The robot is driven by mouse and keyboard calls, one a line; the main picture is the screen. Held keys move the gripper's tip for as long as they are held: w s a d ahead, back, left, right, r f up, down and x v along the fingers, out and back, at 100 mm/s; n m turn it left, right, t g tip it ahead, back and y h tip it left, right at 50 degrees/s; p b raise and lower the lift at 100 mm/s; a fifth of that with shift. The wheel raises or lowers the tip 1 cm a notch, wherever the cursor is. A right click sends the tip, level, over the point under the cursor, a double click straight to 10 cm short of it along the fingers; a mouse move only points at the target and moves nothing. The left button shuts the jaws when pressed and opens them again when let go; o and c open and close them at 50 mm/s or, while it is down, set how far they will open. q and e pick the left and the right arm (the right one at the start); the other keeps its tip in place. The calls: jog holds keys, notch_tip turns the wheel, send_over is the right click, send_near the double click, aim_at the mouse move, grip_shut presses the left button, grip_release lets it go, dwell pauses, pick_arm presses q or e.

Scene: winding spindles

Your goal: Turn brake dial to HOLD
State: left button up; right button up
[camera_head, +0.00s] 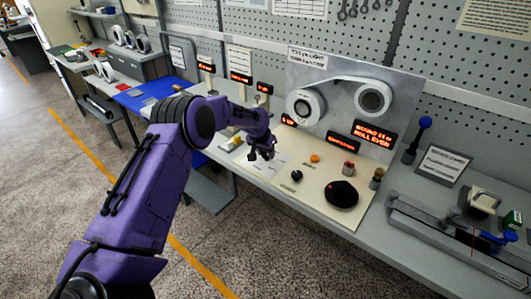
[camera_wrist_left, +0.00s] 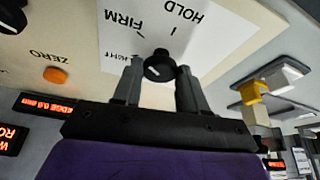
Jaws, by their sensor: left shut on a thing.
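The brake dial (camera_wrist_left: 158,67) is a small round black knob with a pale mark on top. It stands at a white label plate (camera_wrist_left: 212,38) that reads HOLD, FIRM and a partly covered LIGHT, upside down in the left wrist view. I cannot tell surely which word the mark points at. My left gripper (camera_wrist_left: 158,80) is shut on the dial, one finger on each side. In the head view my left gripper (camera_head: 262,153) is low over the sloped console and hides the dial. My right gripper is out of view.
The console (camera_head: 316,205) also carries a small black knob (camera_head: 296,175), an orange button (camera_head: 315,158) and a large black disc (camera_head: 341,194). Two white reels (camera_head: 305,106) are behind. A blue mat (camera_head: 150,92) lies left.

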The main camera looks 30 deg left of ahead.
pick_arm(q)
jog(key=m+b, duration=0.1)
jog(key=m, duration=0.1)
jog(key=m+h+b, duration=0.1)
jog(key=m, duration=0.1)
jog(key=m+h+b, duration=0.1)
jog(key=m, duration=0.1)
jog(key=shift+w+a+f+b, duration=0.1)
jog(key=shift+a+f+b, duration=0.15)
jog(key=shift+b, duration=0.1)
jog(key=m+g+h+b, duration=0.1)
jog(key=m, duration=0.2)
jog(key=shift+a+r, duration=0.1)
jog(key=shift+w+r+m+g+h+b, duration=0.1)
jog(key=shift+m+g+h+b, duration=0.25)
jog(key=shift+m+b, duration=0.4)
jog(key=shift+m, duration=0.45)
jog(key=o, duration=1)
jog(key=shift+w, duration=0.1)
jog(key=shift+o, duration=0.2)
jog(key=b+v, duration=0.1)
jog(key=v, duration=0.9)
jog(key=shift+r, duration=0.2)
jog(key=shift+a, duration=0.1)
